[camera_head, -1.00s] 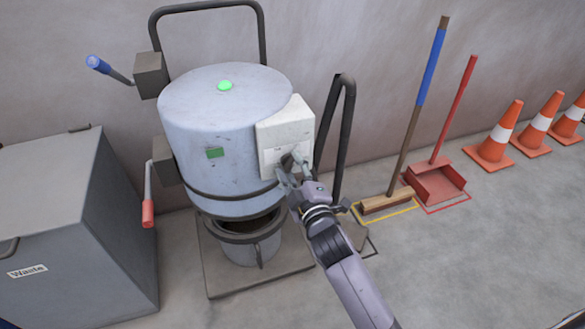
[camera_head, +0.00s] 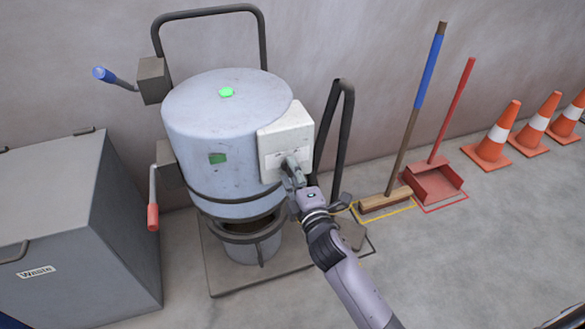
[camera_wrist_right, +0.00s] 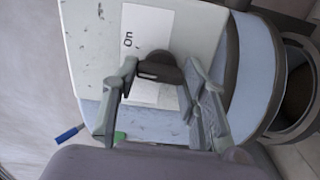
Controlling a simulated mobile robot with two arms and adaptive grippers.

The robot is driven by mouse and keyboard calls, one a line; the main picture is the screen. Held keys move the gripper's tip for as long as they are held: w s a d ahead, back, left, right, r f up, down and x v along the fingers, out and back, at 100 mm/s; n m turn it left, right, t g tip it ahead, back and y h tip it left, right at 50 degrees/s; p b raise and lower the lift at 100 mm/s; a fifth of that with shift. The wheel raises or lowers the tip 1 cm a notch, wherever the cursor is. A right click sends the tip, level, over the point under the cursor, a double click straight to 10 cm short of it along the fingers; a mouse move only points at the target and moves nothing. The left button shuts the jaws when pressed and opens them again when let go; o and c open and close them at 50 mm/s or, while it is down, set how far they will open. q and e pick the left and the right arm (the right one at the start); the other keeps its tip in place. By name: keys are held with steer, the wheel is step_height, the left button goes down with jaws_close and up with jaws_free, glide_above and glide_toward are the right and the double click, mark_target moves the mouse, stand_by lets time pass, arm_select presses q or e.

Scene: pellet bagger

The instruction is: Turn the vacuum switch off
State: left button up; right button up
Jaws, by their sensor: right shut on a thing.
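The vacuum is a pale blue-grey drum (camera_head: 225,120) with a lit green lamp (camera_head: 227,92) on top. A white switch box (camera_head: 284,128) is fixed to its right side. In the right wrist view the box's plate (camera_wrist_right: 140,25) carries the word "On" beside a dark switch knob (camera_wrist_right: 160,67). My right gripper (camera_head: 291,172) is at the front of the box. Its fingers lie on both sides of the knob and are shut on it; they hide part of the knob in the head view. My left gripper is not in view.
A grey waste bin (camera_head: 60,220) stands at the left. Levers with a blue grip (camera_head: 104,74) and a red grip (camera_head: 153,217) stick out left of the drum. A broom (camera_head: 386,200), a red dustpan (camera_head: 436,183) and orange cones (camera_head: 492,140) stand along the wall at the right.

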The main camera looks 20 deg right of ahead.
arm_select(q)
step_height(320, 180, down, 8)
steer(key=p, duration=0.2)
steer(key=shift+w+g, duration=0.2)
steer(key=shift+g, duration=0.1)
arm_select(e)
steer(key=shift+n, duration=3.4)
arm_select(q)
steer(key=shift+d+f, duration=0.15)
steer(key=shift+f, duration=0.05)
arm_select(e)
steer(key=o, duration=1.2)
steer(key=shift+c, duration=0.2)
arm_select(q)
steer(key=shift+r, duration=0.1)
arm_select(e)
steer(key=s, duration=1.2)
steer(key=shift+d, duration=0.25)
steer(key=shift+f, duration=0.1)
